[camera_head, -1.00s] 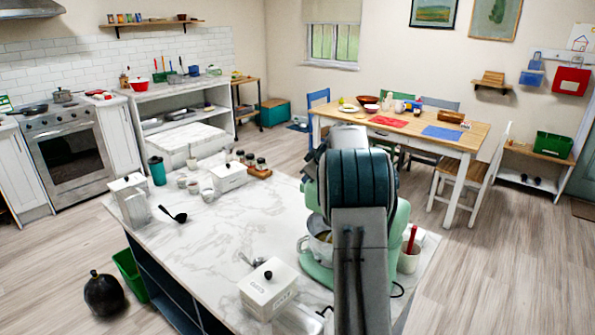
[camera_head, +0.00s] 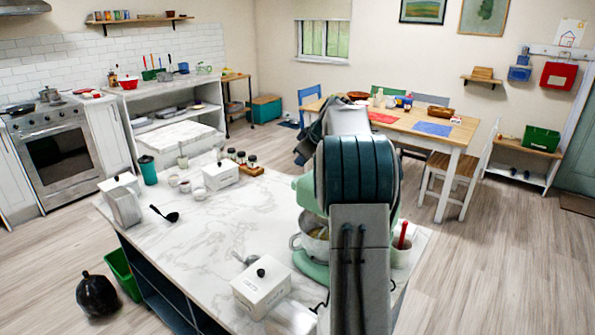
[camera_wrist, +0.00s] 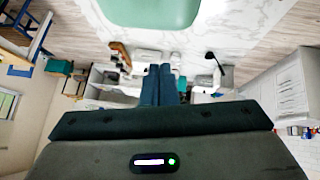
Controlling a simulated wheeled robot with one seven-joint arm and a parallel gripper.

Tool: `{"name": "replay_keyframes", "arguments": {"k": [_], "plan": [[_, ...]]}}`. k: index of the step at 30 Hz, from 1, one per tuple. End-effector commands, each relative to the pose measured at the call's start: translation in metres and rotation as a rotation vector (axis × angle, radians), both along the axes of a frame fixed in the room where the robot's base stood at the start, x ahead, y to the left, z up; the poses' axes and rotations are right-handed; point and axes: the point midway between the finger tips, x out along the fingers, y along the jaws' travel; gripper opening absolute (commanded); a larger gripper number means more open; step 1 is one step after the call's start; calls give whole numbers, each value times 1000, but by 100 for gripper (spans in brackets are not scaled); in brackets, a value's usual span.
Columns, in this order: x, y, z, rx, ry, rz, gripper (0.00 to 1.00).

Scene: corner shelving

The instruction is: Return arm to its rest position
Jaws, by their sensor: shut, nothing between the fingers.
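My arm rises in front of the head camera and stands over the right part of the marble island (camera_head: 200,238). In the wrist view my gripper (camera_wrist: 160,70) is shut, its two fingers side by side with nothing between them. The fingers point over the island, where a black ladle (camera_wrist: 214,60) shows at the right. A pale green mixer (camera_head: 308,194) with a metal bowl (camera_head: 312,238) stands beside my arm in the head view. My gripper is hidden behind my arm in the head view.
A white canister (camera_head: 262,287) stands near the island's front edge. A red-handled utensil sits in a white crock (camera_head: 401,254) right of my arm. The dining table (camera_head: 455,134) is beyond. The island's middle is mostly clear.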

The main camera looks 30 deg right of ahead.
Motion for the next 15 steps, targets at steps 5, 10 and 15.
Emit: {"name": "replay_keyframes", "arguments": {"k": [5, 10, 15], "plan": [[-23, -6, 28, -2, -5, 0, 0], [-35, -9, 44, -2, -4, 0, 0], [-39, -10, 50, -2, -3, 1, 0]]}}
